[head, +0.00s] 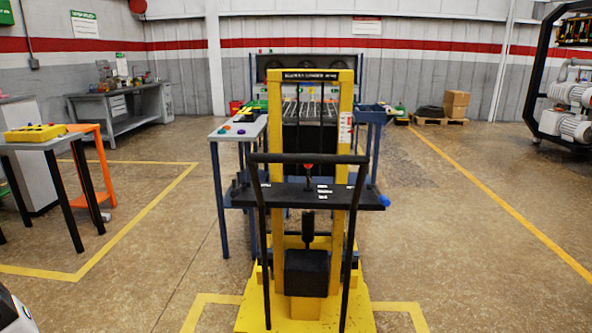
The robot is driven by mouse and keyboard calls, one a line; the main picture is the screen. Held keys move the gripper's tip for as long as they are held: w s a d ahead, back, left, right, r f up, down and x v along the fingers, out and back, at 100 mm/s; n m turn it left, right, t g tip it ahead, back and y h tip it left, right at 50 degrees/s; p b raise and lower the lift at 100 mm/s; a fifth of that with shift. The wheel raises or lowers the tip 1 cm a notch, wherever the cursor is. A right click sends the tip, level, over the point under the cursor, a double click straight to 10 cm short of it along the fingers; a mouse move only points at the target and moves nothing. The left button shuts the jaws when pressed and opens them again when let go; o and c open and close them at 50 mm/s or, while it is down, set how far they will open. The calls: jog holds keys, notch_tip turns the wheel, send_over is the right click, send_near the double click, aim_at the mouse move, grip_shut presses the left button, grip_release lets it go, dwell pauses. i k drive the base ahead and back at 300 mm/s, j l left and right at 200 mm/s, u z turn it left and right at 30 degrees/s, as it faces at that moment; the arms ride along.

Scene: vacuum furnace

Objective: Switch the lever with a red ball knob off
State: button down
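A small red knob (308,168) shows near the middle of the head view, on a yellow lift truck (345,110) with a black push handle. It appears just behind the handle's crossbar and above a black shelf (275,195). Whether the lever is on or off cannot be told from here. My gripper is not in this view.
The lift truck's yellow base (255,312) stands on open floor ahead. A grey table (28,143) with a yellow box (35,132) is at left, beside an orange stand (92,150). A blue-legged table (238,130) stands behind the truck. Floor at right is clear.

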aim_at(308, 173)
jog(key=j, duration=0.1)
jog(key=i+z, duration=0.2)
jog(key=i, duration=0.25)
jog(key=i+j+z, duration=0.15)
jog(key=i, duration=0.3)
jog(key=i+j+z, duration=0.2)
jog(key=i, duration=0.25)
